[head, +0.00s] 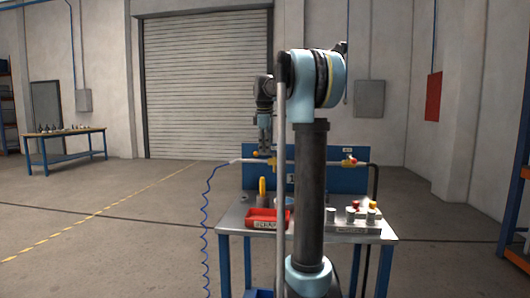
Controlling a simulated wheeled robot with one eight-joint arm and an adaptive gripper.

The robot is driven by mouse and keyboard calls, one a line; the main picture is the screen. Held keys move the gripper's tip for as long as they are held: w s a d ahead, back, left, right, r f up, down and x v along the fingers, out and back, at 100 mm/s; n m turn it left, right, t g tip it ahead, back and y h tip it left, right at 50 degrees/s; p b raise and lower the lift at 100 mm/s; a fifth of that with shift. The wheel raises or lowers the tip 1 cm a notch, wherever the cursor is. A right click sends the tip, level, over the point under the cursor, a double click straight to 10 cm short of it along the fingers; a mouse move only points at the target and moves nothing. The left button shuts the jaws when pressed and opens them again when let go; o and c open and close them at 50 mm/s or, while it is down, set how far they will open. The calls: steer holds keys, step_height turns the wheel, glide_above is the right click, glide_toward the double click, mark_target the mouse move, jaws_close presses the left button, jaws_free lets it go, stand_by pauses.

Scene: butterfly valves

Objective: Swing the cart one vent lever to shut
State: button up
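The cart (237,222) stands in front of me, with a grey top, blue legs and a blue back panel (262,183). A pale pipe runs across the panel, with brass fittings around the valve (271,162) left of my arm. A small yellow-orange lever (258,154) shows at that valve, pointing left. A second valve with a red handle (349,158) sits farther right on the pipe. My gripper (265,150) points down right above the left valve. Its fingers are too small to tell if they are open or touch the lever. My arm hides the middle of the pipe and most of the panel marking.
A red bin (268,218), a yellow-handled tool (262,188) and a tray (352,227) of small pale, red and yellow parts lie on the cart. A blue coiled hose (207,225) hangs at its left. The floor to the left is clear; a workbench (65,135) stands far left.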

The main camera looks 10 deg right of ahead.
steer(key=shift+w+f, duration=0.1)
steer(key=shift+f, duration=0.55)
steer(key=shift+c, duration=0.6)
jaws_close()
